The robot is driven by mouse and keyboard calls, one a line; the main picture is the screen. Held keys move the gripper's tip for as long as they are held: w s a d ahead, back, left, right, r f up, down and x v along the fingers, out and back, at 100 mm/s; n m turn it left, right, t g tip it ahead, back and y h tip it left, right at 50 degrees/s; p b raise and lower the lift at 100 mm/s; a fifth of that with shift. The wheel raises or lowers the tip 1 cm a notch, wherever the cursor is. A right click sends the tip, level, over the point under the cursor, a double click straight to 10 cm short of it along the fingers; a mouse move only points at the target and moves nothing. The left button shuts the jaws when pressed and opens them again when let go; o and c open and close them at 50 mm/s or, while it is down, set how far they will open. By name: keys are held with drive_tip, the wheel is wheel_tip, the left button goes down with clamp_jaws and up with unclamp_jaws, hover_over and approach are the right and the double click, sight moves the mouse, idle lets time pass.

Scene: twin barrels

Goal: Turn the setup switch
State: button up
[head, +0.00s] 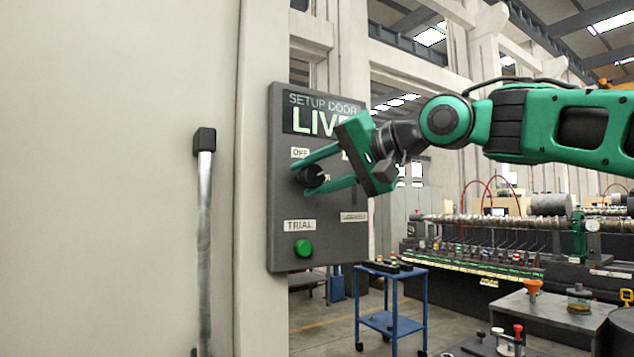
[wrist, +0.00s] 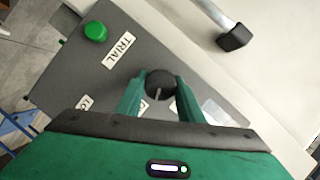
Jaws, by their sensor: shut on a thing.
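The setup switch (head: 314,177) is a round black knob on a dark grey panel (head: 285,245) fixed to the pale wall. The panel's display reads "SETUP DOOR LIVE", partly covered by my gripper. My green gripper (head: 312,178) reaches in from the right, with one finger above the knob and one below it. In the wrist view the two fingers (wrist: 160,90) hold the black knob (wrist: 160,84) from both sides, and a pale pointer line shows on its face. An "OFF" label (head: 300,153) is at the knob's upper left; other labels beside it are partly hidden.
A green button (head: 303,248) sits low on the panel under a "TRIAL" label (head: 300,225). A black-capped metal handle (head: 204,210) is on the wall to the left. A blue cart (head: 392,305) stands below right, with machinery behind it.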

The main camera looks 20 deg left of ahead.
drive_tip(key=shift+w+d+m+y, duration=0.15)
drive_tip(key=shift+m+y, duration=0.3)
drive_tip(key=shift+m, duration=0.5)
drive_tip(key=shift+w+m+y, duration=0.15)
drive_tip(key=shift+m+y, duration=0.3)
drive_tip(key=shift+m, duration=0.5)
drive_tip(key=o, duration=1)
drive_tip(key=shift+w+f, duration=0.1)
drive_tip(key=shift+o, duration=0.2)
drive_tip(key=shift+s+g, duration=0.2)
drive_tip(key=shift+g, duration=0.1)
drive_tip(key=f+v, duration=0.1)
drive_tip(key=v, duration=0.9)
drive_tip(key=shift+d+r, duration=0.3)
drive_tip(key=shift+r, duration=0.1)
